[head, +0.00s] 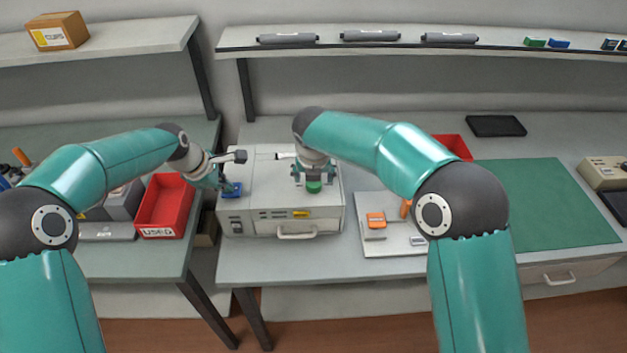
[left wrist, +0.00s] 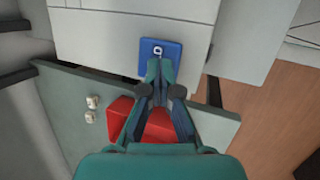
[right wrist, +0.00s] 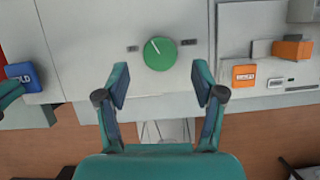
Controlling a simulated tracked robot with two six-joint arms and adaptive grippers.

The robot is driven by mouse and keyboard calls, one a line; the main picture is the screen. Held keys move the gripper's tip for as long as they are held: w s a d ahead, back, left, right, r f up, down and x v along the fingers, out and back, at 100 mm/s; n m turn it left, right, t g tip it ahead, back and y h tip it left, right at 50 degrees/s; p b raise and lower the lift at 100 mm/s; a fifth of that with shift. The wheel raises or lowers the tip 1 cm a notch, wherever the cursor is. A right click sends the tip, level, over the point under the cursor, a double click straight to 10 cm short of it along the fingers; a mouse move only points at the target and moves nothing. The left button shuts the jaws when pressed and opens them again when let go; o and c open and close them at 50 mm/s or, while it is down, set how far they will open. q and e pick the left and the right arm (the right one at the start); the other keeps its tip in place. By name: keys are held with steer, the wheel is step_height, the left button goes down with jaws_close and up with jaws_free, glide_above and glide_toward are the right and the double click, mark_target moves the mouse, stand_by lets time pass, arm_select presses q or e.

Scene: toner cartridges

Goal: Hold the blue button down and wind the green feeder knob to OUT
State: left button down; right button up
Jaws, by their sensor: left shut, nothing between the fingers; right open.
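The blue button (head: 232,190) sits on the left part of the pale machine's top (head: 262,172). My left gripper (head: 226,185) is shut and empty, its tips at the near edge of the button (left wrist: 160,48) in the left wrist view; I cannot tell whether the button is pressed down. The green knob (head: 314,187) is on the machine's top, right of the button. My right gripper (head: 313,178) is open above it. In the right wrist view the knob (right wrist: 160,54) lies just beyond the open fingertips, its white pointer line tilted up and left. The small labels beside it are unreadable.
A red bin (head: 166,207) marked USED stands left of the machine, across a gap between tables. Right of the machine is a pale tray (head: 372,245) with an orange block (head: 376,219). A green mat (head: 545,205) lies farther right. Toner cartridges (head: 370,36) rest on the shelf behind.

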mark_target(314, 183)
steer(key=shift+x, duration=2.15)
steer(key=shift+c, duration=0.3)
steer(key=c, duration=1.1)
